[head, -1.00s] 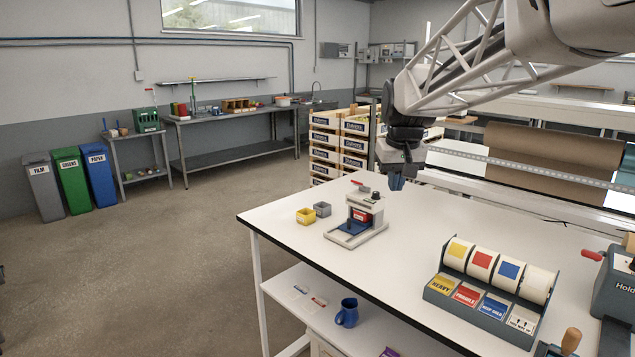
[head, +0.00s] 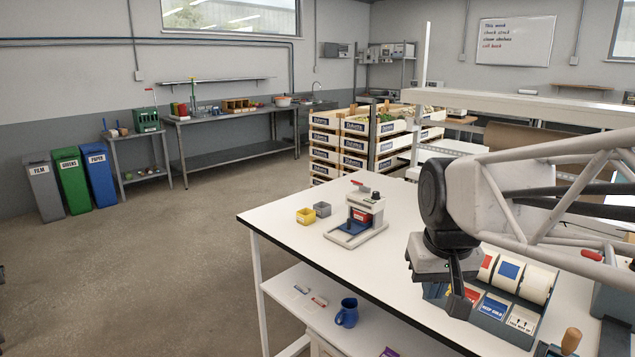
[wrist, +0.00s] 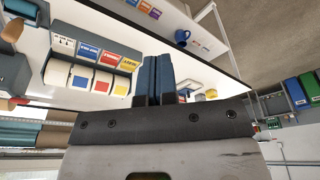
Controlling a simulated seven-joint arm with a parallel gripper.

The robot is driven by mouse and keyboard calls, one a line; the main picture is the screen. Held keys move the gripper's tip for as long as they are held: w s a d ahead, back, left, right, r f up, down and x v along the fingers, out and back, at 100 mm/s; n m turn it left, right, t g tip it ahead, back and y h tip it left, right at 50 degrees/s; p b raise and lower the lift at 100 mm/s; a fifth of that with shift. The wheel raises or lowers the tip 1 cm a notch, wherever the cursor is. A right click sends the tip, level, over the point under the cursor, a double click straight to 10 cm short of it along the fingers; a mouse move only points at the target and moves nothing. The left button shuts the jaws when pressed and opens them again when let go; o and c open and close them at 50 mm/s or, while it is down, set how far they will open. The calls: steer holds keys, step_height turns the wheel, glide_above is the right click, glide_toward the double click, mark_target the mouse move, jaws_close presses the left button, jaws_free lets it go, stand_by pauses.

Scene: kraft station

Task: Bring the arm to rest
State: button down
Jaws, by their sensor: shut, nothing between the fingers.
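My gripper (head: 460,300) hangs over the right part of the white table (head: 300,215) in the head view, fingers pointing down. It partly hides the label-roll dispenser (head: 497,318) behind it. In the wrist view my gripper's two blue-grey fingers (wrist: 157,78) lie side by side, closed, with nothing held. The label dispenser also shows in the wrist view (wrist: 92,58), left of the fingers.
A blue mug (head: 347,313) sits on the lower shelf. The table's front left is clear.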

steer(key=s+f, duration=0.7)
steer(key=s, duration=0.4)
steer(key=shift+d, duration=0.15)
stand_by(0.6)
